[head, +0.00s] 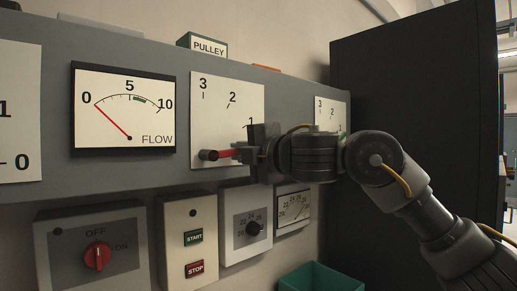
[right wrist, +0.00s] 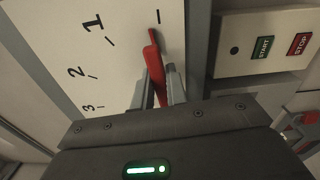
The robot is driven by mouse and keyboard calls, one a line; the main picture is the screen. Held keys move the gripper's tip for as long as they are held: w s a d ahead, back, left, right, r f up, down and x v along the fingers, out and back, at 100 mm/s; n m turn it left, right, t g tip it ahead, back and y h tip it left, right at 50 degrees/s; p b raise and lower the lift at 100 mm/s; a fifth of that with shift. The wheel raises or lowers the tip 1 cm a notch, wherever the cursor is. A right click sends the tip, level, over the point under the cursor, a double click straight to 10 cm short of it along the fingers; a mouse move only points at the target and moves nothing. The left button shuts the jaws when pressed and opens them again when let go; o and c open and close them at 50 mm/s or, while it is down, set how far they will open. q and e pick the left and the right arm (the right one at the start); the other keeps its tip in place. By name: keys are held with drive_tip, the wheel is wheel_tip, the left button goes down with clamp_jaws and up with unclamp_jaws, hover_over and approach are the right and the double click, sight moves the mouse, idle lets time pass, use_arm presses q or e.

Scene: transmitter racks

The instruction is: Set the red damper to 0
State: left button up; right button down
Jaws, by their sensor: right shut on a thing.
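The red damper (head: 223,153) is a lever on a white scale plate (head: 219,99) marked 3, 2 and 1. In the head view it points right from its dark pivot, almost level. My right gripper (head: 247,152) is shut on the lever and hides its outer end and the lower right of the scale. In the right wrist view the lever (right wrist: 153,60) passes between the fingers (right wrist: 157,84). Its tip lies well past the 1, close beside an unnumbered dark tick. The 0 of this scale is not visible. My left gripper is out of view.
Left of the damper is a FLOW gauge (head: 123,110) with its needle near 0. Below are a red OFF/ON knob (head: 98,256), a START/STOP box (head: 192,215) and a small dial (head: 253,229). A dark cabinet (head: 415,85) stands right; a teal bin (head: 322,278) sits below.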

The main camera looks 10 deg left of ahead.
drive_tip(key=shift+f+m, duration=0.25)
drive_tip(key=shift+m, duration=0.15)
drive_tip(key=shift+f+m, duration=0.1)
drive_tip(key=shift+m, duration=0.2)
drive_tip(key=c, duration=1.4)
unclamp_jaws()
drive_tip(key=b+v, duration=0.5)
drive_tip(key=v, duration=0.5)
drive_tip(key=shift+s+d, duration=0.25)
drive_tip(key=shift+d, duration=0.05)
